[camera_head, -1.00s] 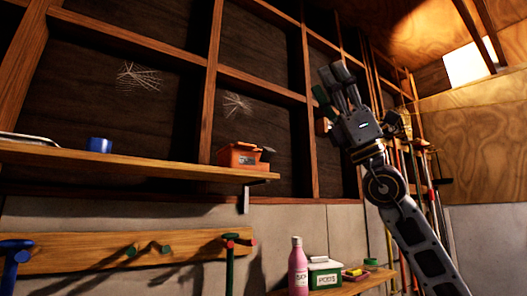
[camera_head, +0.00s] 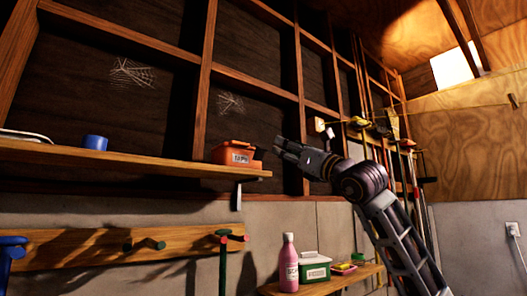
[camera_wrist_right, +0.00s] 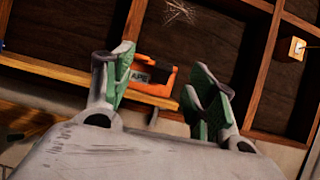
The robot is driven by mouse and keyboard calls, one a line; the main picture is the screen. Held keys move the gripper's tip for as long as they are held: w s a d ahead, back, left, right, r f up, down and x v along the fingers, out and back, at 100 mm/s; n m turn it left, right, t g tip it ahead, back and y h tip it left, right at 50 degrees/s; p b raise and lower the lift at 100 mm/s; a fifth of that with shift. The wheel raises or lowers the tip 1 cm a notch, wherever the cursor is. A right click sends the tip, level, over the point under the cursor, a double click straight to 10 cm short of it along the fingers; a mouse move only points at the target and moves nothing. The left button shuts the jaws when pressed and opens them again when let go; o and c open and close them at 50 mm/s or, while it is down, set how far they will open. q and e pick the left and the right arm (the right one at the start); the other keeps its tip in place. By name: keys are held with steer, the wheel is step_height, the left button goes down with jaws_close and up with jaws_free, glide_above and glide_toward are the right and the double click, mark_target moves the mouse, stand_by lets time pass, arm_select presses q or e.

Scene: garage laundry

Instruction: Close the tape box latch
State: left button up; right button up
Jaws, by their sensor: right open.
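The orange tape box (camera_head: 226,153) sits near the right end of the upper wooden shelf, with a pale label on its front. In the right wrist view the tape box (camera_wrist_right: 151,89) shows between my fingers, its label partly covered by the left finger. I cannot make out the latch's position. My right gripper (camera_head: 283,148) is to the right of the box, pointing left towards it and apart from it. My left gripper is not in view.
A blue cup (camera_head: 95,142) stands further left on the upper shelf (camera_head: 120,159). Long-handled tools lean behind my right arm. Wall studs stand close behind the shelf.

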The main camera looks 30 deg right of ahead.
step_height(320, 180, down, 2)
steer(key=w+d+m+g+h, duration=0.1)
steer(key=p, duration=0.2)
glide_toward(265, 150)
steer(key=shift+r+x, duration=0.2)
steer(key=shift+x, duration=0.95)
steer(key=p+x, duration=0.3)
steer(key=x, duration=0.3)
steer(key=shift+x, duration=0.75)
arm_select(q)
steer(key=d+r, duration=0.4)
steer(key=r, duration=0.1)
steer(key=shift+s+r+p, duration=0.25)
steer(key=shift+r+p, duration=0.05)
steer(key=shift+p, duration=0.05)
arm_select(e)
steer(key=shift+w, duration=0.45)
steer(key=c, duration=1)
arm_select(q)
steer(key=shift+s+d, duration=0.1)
